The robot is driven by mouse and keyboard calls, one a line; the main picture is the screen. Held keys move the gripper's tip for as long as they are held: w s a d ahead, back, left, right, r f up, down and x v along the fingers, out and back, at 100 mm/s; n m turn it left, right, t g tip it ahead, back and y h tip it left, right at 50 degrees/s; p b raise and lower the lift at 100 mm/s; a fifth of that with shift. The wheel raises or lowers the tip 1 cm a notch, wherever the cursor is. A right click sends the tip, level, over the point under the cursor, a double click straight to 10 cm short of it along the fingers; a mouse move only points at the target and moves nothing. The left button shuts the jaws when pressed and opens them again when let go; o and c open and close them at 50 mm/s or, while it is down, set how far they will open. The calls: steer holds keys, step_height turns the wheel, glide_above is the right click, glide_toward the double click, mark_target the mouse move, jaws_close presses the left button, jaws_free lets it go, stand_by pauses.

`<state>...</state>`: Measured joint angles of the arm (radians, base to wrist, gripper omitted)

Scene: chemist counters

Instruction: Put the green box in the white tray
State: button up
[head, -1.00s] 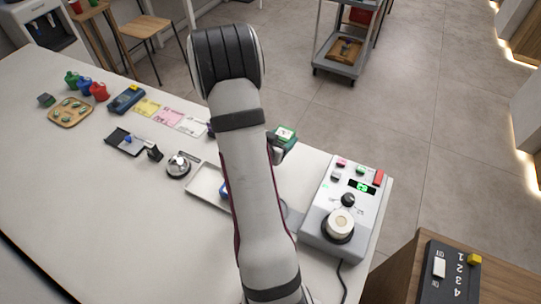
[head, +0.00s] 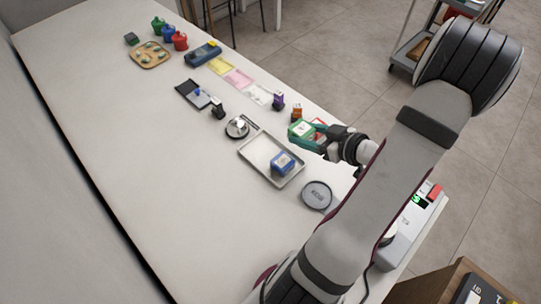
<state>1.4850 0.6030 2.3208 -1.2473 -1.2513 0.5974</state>
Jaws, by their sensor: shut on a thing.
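My gripper (head: 312,139) is shut on the green box (head: 299,129), which has a white label on its top. It holds the box near the far edge of the counter, up and to the right of the white tray (head: 254,163) in the picture. The white tray lies on the counter with a low rim. A blue box (head: 283,162) with a pale label sits inside its right part, and the rest of the tray is bare. My fingers hide part of the green box.
A round grey disc (head: 317,195) lies right of the tray; a bell (head: 237,126) stands left. Purple (head: 278,100) and orange (head: 297,109) small boxes stand near the far edge. A device (head: 412,229) is partly behind my arm. The counter's near side is clear.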

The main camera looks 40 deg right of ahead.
glide_above(264, 153)
steer(key=f, duration=0.6)
steer(key=shift+s+d+f, duration=0.1)
steer(key=shift+s+f, duration=0.1)
steer(key=shift+f, duration=0.05)
steer(key=shift+w+f, duration=0.15)
steer(key=shift+f, duration=0.95)
steer(key=shift+w+f, duration=0.1)
steer(key=shift+f, duration=0.95)
steer(key=shift+f, duration=0.1)
steer(key=o, duration=1.4)
